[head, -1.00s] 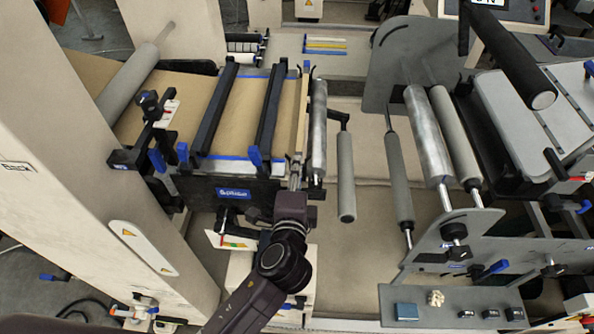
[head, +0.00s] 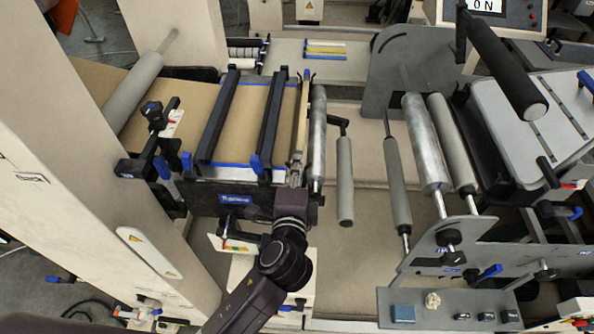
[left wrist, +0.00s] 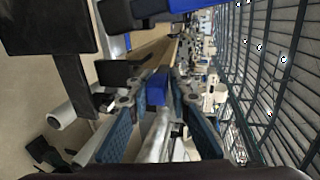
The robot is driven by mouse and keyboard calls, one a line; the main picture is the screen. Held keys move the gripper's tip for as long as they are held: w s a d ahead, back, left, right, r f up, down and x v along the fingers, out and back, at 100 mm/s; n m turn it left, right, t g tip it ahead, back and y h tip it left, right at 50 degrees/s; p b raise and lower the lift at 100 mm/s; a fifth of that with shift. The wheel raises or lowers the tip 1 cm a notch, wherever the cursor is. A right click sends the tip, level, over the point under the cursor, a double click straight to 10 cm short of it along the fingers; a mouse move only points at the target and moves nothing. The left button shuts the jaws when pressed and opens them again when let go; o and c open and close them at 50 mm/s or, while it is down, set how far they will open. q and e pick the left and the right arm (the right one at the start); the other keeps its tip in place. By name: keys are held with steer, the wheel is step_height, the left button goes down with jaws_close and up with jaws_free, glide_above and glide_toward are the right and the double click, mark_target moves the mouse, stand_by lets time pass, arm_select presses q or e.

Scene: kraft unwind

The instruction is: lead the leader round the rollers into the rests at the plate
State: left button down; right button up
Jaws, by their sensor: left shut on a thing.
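The leader (head: 302,115) looks like a pale wooden strip with blue ends, lying along the right edge of the kraft-covered plate (head: 232,163). My left gripper (head: 296,178) is at its near end. In the left wrist view my left gripper (left wrist: 158,125) is shut around the strip's blue end (left wrist: 157,88). A silver roller (head: 318,140) stands just right of the strip. Further right are a grey roller (head: 345,185), another grey roller (head: 397,185), a silver roller (head: 425,145) and a grey roller (head: 452,140). I cannot make out the rests. My right gripper is out of view.
Two black bars (head: 218,115) with blue ends cross the kraft web. A black roller (head: 503,65) sticks out at the upper right. A grey bracket (head: 450,245) carries knobs at the lower right. Beige floor panel (head: 345,250) shows clear between the left unit and the right rollers.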

arm_select(q)
steer(key=shift+r, duration=0.35)
steer(key=shift+f, duration=0.1)
steer(key=shift+b, duration=0.9)
steer(key=shift+t+b, duration=0.5)
steer(key=shift+b, duration=0.4)
steer(key=shift+r, duration=0.2)
steer(key=shift+r, duration=0.1)
